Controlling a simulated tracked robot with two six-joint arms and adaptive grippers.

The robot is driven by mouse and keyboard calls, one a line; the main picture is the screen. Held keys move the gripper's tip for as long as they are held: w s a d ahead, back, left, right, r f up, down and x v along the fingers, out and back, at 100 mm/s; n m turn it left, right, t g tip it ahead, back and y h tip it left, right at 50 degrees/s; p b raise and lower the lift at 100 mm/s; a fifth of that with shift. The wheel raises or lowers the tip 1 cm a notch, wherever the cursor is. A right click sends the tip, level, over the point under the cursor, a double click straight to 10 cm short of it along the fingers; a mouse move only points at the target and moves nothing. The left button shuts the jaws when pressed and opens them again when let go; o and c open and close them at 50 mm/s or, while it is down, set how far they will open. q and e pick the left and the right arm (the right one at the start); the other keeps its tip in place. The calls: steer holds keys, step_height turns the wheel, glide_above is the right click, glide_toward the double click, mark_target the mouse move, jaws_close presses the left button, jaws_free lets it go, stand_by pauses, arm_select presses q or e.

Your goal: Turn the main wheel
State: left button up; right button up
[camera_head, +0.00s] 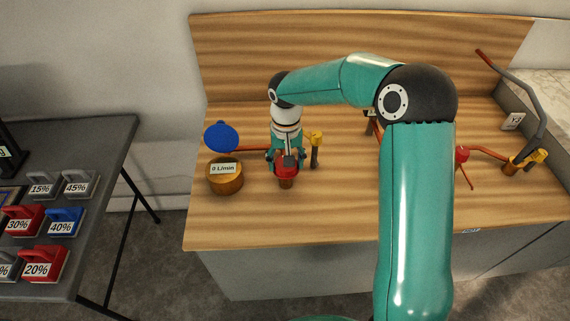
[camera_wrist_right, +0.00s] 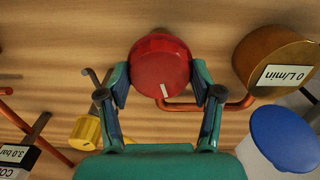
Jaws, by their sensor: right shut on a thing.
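The main wheel is a red round knob (camera_head: 287,172) standing on a short brown pipe stub at the left of the wooden bench (camera_head: 340,225). In the right wrist view the red wheel (camera_wrist_right: 160,62) shows a white mark on its edge nearest my gripper. My right gripper (camera_head: 286,160) reaches down onto the wheel from above. In the right wrist view its two fingers (camera_wrist_right: 160,75) are on either side of the wheel, shut on it. The head view shows the wheel partly covered by my gripper. My left gripper is not in view.
A round brown gauge labelled 0 L/min (camera_head: 225,177) and a blue disc (camera_head: 221,136) stand close left of the wheel. A yellow valve (camera_head: 315,138) stands close right. More pipework (camera_head: 520,158) is at the far right. A grey table with labelled blocks (camera_head: 100,150) is at the left.

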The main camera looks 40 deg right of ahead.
steer(key=shift+w+r, duration=0.15)
steer(key=shift+w, duration=0.05)
stand_by(0.3)
steer(key=o, duration=1.1)
steer(key=shift+o, duration=0.2)
steer(key=shift+s, duration=0.1)
step_height(320, 180, up, 12)
steer(key=shift+f, duration=0.2)
